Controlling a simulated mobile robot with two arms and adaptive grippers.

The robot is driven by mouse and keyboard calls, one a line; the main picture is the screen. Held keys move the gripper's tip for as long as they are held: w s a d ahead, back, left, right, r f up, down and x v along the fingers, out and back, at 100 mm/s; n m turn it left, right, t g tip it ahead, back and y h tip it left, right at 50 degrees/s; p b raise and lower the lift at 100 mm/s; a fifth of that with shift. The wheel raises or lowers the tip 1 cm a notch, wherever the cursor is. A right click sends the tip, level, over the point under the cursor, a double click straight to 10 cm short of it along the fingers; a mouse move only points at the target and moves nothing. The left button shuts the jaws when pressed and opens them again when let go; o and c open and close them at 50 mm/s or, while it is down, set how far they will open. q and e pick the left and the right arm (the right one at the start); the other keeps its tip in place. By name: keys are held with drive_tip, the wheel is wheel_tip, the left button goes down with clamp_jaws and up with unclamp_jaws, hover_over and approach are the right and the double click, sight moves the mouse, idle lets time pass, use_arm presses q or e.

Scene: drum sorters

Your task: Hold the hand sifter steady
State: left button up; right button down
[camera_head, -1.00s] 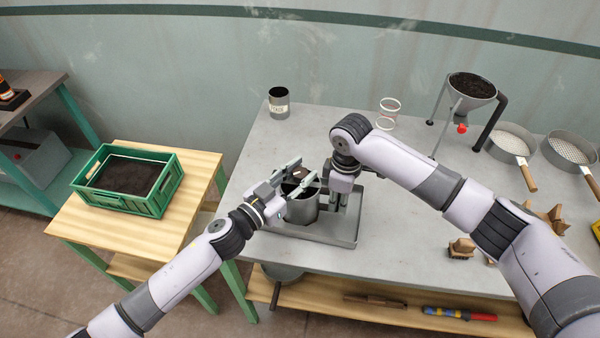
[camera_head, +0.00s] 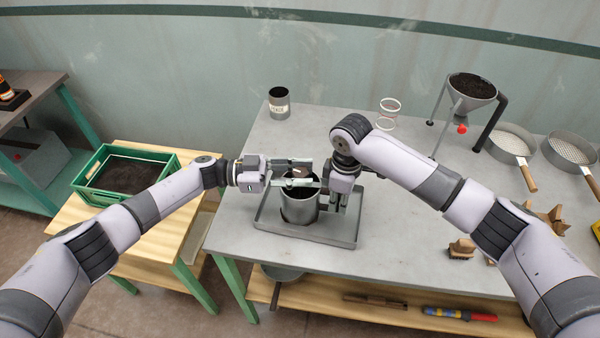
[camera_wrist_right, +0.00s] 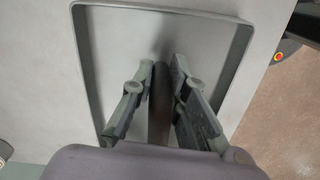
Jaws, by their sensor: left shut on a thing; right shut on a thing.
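The hand sifter appears to be the grey metal cylinder (camera_head: 299,210) standing upright in a shallow grey tray (camera_head: 282,232) on the table. My right gripper (camera_head: 342,205) is beside its right side, pointing down. In the right wrist view, my right gripper (camera_wrist_right: 158,95) is shut on a dark upright bar (camera_wrist_right: 160,120), seemingly the sifter's handle. My left gripper (camera_head: 303,172) is level above the sifter's mouth, shut on a small dark brownish thing (camera_head: 302,168) mostly hidden by the fingers. The sifter's inside is partly hidden by the left gripper.
Two round sieves (camera_head: 511,142) lie at the right. A green crate (camera_head: 120,172) is on the left stand. The right tray floor is bare.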

sight(300, 172)
use_arm(q)
drive_tip(key=shift+d+f+m+g, duration=0.1)
drive_tip(key=shift+m+g, duration=0.4)
drive_tip(key=shift+g, duration=0.25)
drive_tip(key=shift+d+f+m+g, duration=0.1)
drive_tip(key=shift+m+g, duration=0.4)
drive_tip(key=shift+g, duration=0.25)
drive_tip(key=shift+a+g+y, duration=0.1)
drive_tip(key=shift+g+y, duration=0.2)
drive_tip(key=shift+s+m+g, duration=0.2)
drive_tip(key=shift+m+g, duration=0.3)
drive_tip(key=shift+g, duration=0.1)
drive_tip(key=o, duration=0.9)
drive_tip(key=shift+w+r, duration=0.1)
drive_tip(key=shift+r, duration=0.1)
drive_tip(key=shift+a+r, duration=0.1)
drive_tip(key=shift+r, duration=0.25)
wheel_tip(300, 172, up, 9)
drive_tip(key=shift+r, duration=0.1)
